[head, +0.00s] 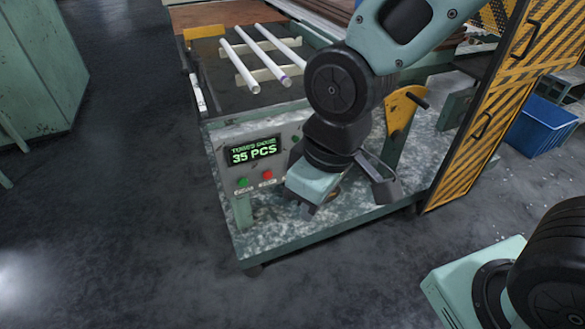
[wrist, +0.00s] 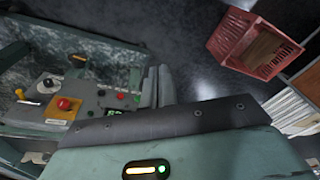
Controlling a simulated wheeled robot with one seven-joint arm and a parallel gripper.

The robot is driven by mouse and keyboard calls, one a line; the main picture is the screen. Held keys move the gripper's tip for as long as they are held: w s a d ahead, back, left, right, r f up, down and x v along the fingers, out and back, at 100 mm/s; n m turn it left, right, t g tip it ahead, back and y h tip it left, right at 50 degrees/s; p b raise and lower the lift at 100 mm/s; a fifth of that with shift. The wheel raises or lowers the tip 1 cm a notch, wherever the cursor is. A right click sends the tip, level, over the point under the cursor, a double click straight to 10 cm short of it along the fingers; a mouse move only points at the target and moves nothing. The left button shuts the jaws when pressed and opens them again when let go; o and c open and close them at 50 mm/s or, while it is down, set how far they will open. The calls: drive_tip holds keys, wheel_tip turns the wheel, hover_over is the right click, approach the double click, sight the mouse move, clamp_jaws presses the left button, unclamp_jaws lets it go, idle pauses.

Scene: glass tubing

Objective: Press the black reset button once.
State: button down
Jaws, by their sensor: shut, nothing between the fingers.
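The control panel (head: 222,158) has a lit display (head: 254,151) reading 35 PCS, with a green button (head: 242,182) and a red button (head: 267,175) below it. My gripper (head: 313,208) is shut and empty, low in front of the panel's right part, which my arm hides. In the wrist view the panel shows a red button (wrist: 121,96), a green one (wrist: 137,98), a red mushroom knob (wrist: 66,103) on yellow and a dark knob (wrist: 47,84) on a pale plate. My finger tips (wrist: 157,72) are beside the panel. I cannot pick out the black reset button for certain.
White tubes (head: 263,52) lie on the rack behind the panel. A yellow-black striped guard (head: 480,110) stands at the right, with a blue crate (head: 540,125) beyond it. A red crate (wrist: 255,45) shows in the wrist view. The floor in front is clear.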

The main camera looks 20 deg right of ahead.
drive_tip(key=w+f+t+y+p, duration=0.1)
drive_tip(key=w+f+t, duration=0.1)
drive_tip(key=w+f, duration=0.7)
drive_tip(key=w+d+f+t+p, duration=0.1)
drive_tip(key=w+d+f+t, duration=0.2)
drive_tip(key=w+d+f, duration=0.2)
drive_tip(key=w+d+f+t+y+p, duration=0.1)
drive_tip(key=w+d+f, duration=0.3)
drive_tip(key=w+f, duration=0.4)
wheel_tip(320, 180, down, 4)
drive_tip(key=shift+d+f+n+t, duration=0.1)
drive_tip(key=shift+d+n+t, duration=0.3)
drive_tip(key=shift+t, duration=0.5)
drive_tip(key=shift+w+a, duration=0.1)
drive_tip(key=w+b, duration=0.1)
drive_tip(key=w, duration=0.7)
drive_tip(key=shift+w+a, duration=0.35)
drive_tip(key=shift+a, duration=0.05)
drive_tip(key=shift+w, duration=0.1)
drive_tip(key=shift+w, duration=0.3)
